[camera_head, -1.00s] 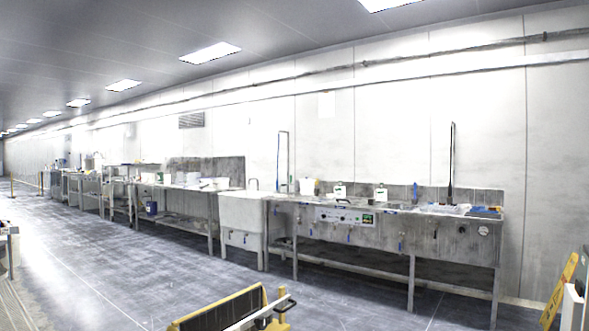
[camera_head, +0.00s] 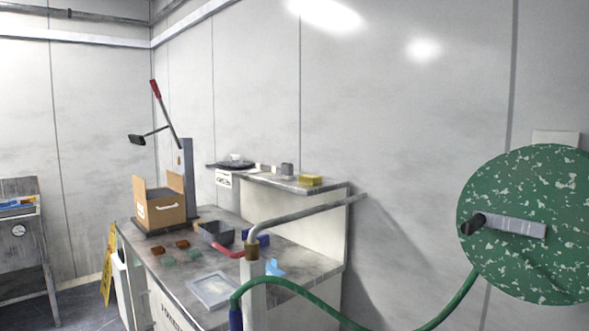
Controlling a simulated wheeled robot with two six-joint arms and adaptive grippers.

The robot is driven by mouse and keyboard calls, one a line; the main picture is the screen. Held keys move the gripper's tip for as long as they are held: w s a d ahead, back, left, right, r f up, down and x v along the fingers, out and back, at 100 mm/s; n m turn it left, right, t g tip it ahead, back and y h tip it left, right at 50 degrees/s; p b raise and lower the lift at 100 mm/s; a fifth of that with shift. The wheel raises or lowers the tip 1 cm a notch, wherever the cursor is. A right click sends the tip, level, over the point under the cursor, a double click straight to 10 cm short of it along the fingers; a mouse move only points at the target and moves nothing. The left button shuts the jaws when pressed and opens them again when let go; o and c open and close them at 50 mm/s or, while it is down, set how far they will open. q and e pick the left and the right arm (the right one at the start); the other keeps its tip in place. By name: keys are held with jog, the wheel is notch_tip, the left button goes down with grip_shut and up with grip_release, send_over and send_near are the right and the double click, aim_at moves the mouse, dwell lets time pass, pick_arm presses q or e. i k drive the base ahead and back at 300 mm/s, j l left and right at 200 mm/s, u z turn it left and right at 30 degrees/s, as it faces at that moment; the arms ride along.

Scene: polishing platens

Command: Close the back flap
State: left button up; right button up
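An open cardboard box (camera_head: 161,213) stands on a dark base at the far left part of a workbench. I cannot tell for sure which one is the back flap. The inside of the box looks dark. Neither of my grippers shows in the head view.
The workbench (camera_head: 190,288) holds a dark grey bin (camera_head: 215,233), several small blocks and a pale tray (camera_head: 213,290). A lever press with a red handle (camera_head: 155,89) rises behind the box. A speckled green disc (camera_head: 535,262) and green hose (camera_head: 320,313) are nearer, at right.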

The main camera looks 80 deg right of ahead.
aim_at(175, 182)
jog(key=i+l+z, duration=0.1)
jog(key=z, duration=0.35)
jog(key=i+z, duration=0.4)
jog(key=i+j+z, duration=0.1)
jog(key=z, duration=0.35)
jog(key=i+j+z, duration=0.15)
jog(key=i+z, duration=0.25)
jog(key=i+j+z, duration=0.1)
jog(key=z, duration=0.35)
jog(key=i+j+z, duration=0.15)
jog(key=j+z, duration=0.25)
jog(key=l, duration=0.1)
